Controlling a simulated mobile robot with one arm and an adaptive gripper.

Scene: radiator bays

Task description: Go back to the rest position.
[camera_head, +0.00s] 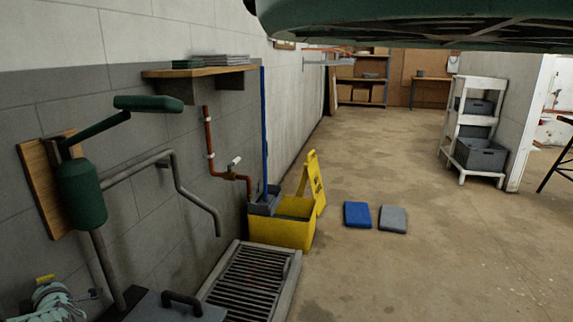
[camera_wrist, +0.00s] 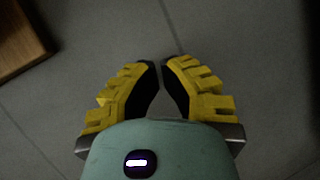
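My gripper (camera_wrist: 161,62) shows in the wrist view with two yellow fingers and black inner pads. The fingertips lean in and almost meet, and nothing shows between them. Grey wall or floor surface fills the background behind them. In the head view, my teal wrist and a bit of yellow finger (camera_head: 45,279) show at the lower left corner, low beside the block wall. The rest of the arm is mostly out of view there.
A green pump (camera_head: 82,195) on a wooden board, a bent grey pipe (camera_head: 185,190) and a wooden shelf (camera_head: 200,71) stick out near the arm. A floor grate (camera_head: 292,275), yellow mop bucket (camera_head: 285,234) and two pads lie ahead. The middle floor is clear.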

